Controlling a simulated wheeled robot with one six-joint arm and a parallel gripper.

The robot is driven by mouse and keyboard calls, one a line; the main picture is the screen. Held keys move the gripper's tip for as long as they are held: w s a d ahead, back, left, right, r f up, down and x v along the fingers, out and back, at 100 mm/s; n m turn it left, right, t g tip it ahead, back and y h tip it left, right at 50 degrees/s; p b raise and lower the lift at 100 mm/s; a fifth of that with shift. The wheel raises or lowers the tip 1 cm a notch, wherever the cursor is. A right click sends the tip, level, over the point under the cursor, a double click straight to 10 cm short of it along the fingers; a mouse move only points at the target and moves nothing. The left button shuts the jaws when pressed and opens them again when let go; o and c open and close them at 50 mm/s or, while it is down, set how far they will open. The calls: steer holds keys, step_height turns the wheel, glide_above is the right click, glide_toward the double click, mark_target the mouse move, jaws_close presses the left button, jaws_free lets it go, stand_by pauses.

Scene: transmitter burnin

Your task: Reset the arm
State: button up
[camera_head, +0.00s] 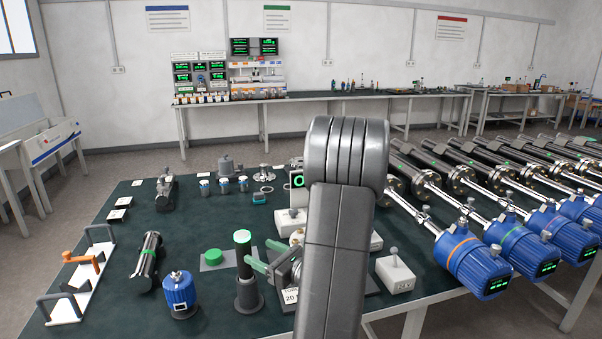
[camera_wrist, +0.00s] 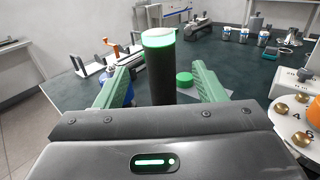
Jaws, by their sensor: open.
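My arm reaches forward over the dark green table (camera_head: 130,245) in the head view, its grey links covering the middle of the picture. My gripper (camera_head: 257,254) has green fingers, spread open and empty. A black upright cylinder with a glowing green top (camera_head: 243,255) stands in a dark holder right at the fingertips. In the wrist view my gripper (camera_wrist: 160,68) has one finger on each side of this cylinder (camera_wrist: 159,75), with gaps visible on both sides. Whether the fingers surround it fully or stop just short, I cannot tell.
A green button (camera_head: 213,256) and a blue-capped transmitter (camera_head: 179,292) stand left of the cylinder. A white rack with an orange handle (camera_head: 80,280) is at the far left. White blocks (camera_head: 395,274) stand close to my arm. Several blue transmitters (camera_head: 472,262) line the right side.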

mark_target(239, 239)
steer(key=p+x, duration=0.1)
steer(key=x, duration=0.8)
steer(key=shift+w+a, duration=0.1)
steer(key=shift+w+a+r+p, duration=0.1)
steer(key=shift+r+p, duration=0.15)
steer(key=shift+p, duration=0.1)
steer(key=shift+r, duration=0.15)
